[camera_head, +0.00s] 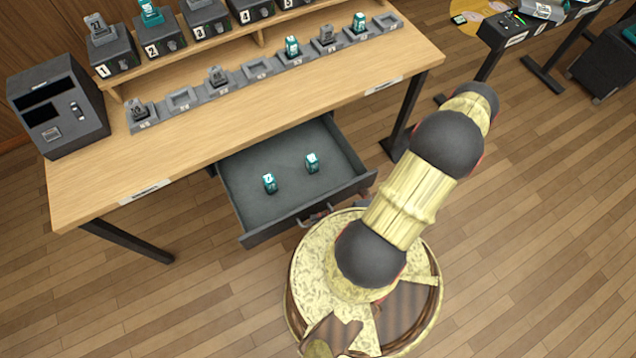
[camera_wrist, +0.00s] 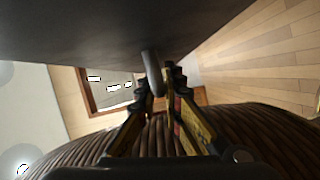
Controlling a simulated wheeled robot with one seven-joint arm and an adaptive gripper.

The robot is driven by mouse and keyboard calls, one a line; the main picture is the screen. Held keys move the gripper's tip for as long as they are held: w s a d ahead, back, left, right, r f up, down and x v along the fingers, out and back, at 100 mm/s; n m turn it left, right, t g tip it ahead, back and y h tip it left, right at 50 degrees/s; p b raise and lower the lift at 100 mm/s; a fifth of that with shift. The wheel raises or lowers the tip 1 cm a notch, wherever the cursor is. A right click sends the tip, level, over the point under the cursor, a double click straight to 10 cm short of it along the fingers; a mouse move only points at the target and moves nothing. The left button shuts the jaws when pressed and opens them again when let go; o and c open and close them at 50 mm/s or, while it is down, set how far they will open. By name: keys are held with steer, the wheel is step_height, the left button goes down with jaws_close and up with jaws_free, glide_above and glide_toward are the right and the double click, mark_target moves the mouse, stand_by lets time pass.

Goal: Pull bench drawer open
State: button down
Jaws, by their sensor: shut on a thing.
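The bench drawer (camera_head: 246,190) is grey and stands pulled out from under the wooden bench top. Two teal-topped blocks stand inside it, one at left (camera_head: 269,183) and one at right (camera_head: 312,163). The drawer's bar handle (camera_head: 318,215) is on its front face, partly hidden by my arm. In the wrist view the handle (camera_wrist: 151,72) runs between the fingers of my gripper (camera_wrist: 160,88), which is shut on it. The drawer's dark front (camera_wrist: 110,35) fills the top of that view. In the head view my gripper is mostly hidden behind my arm.
The bench (camera_head: 250,122) carries a row of grey holders, numbered boxes on a shelf, and a dark box unit (camera_head: 58,105) at left. A dark bench leg (camera_head: 403,120) stands right of the drawer.

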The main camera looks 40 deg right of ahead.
steer(key=shift+s, duration=0.25)
steer(key=c, duration=1.9)
jaws_free()
steer(key=v, duration=1.2)
steer(key=shift+f, duration=0.1)
